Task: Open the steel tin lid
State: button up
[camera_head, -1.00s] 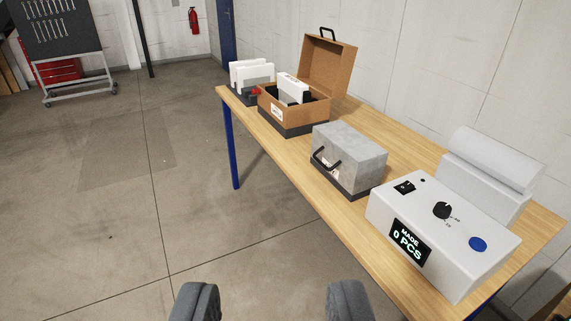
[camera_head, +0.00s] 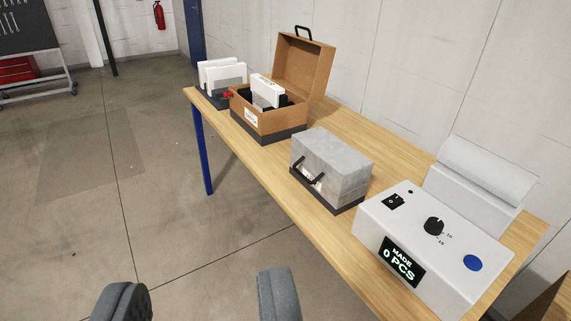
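The steel tin (camera_head: 334,165) is a grey metal box on a dark base, standing on the wooden table. Its lid is shut. A black handle (camera_head: 306,174) is on its front left side. My gripper (camera_head: 203,300) shows at the bottom of the view as two dark, rounded fingers set wide apart. It is open, with nothing between the fingers. It is in front of the table and to the left of the tin, not touching it.
An open brown box (camera_head: 268,124) with a raised lid stands behind the tin. A white machine (camera_head: 434,245) with a display and knob stands to its right. A holder with white panels (camera_head: 222,76) is at the table's (camera_head: 272,163) far end. Floor to the left is clear.

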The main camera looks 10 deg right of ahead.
aim_at(344, 169)
jog(key=u, duration=0.05)
jog(key=i, duration=0.9)
jog(key=z, duration=1.5)
